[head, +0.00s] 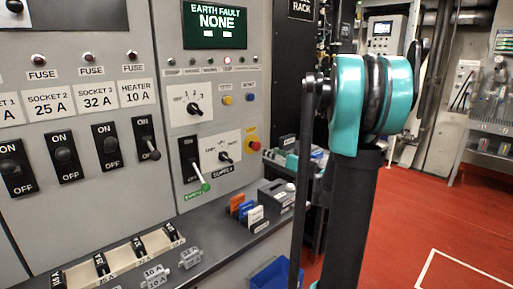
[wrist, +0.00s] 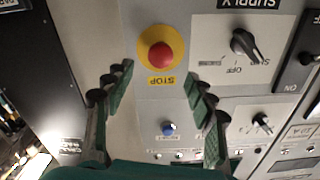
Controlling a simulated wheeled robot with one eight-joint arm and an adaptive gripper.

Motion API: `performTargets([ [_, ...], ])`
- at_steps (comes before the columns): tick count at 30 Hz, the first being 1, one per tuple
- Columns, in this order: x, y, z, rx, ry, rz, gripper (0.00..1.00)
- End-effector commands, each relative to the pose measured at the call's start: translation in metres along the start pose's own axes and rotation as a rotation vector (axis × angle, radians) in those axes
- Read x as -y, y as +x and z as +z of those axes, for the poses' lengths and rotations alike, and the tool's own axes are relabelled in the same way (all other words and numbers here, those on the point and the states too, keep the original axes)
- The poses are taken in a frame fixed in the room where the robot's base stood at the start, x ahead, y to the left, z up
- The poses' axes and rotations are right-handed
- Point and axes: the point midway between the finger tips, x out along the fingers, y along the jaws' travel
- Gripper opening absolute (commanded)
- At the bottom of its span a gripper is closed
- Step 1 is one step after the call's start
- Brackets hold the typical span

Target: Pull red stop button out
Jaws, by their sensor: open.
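The red stop button (head: 255,146) sits on a yellow disc low on the right side of the grey panel in the head view. In the wrist view, which shows the panel upside down, the red button (wrist: 160,55) is at the upper middle with its yellow STOP label below it. My gripper (wrist: 158,80) is open and empty, its two dark green fingers spread left and right below the button in the picture. The fingertips appear apart from the button. The gripper itself is hard to make out in the head view, where my teal and black arm (head: 347,105) stands on the right.
A black SUPPLY rotary knob (wrist: 243,43) is beside the button, and a blue button (wrist: 168,128) lies between the fingers. A shelf (head: 228,222) with coloured blocks runs below the panel. Red floor (head: 415,210) is open at right.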

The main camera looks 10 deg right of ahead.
Motion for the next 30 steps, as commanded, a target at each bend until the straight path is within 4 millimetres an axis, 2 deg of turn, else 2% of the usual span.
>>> performTargets([
  [3,0.001,0.026,0.0,0.001,0.0,-0.003,0.56],
  [9,0.001,0.062,0.0,0.001,0.0,-0.002,0.56],
  [15,0.0,0.085,0.0,0.001,0.0,-0.001,0.56],
  [27,0.0,0.093,0.0,0.0,0.0,0.001,0.56],
  [28,0.0,0.093,0.0,0.0,0.0,0.001,0.54],
  [30,0.0,0.093,0.0,0.0,0.0,0.001,0.46],
])
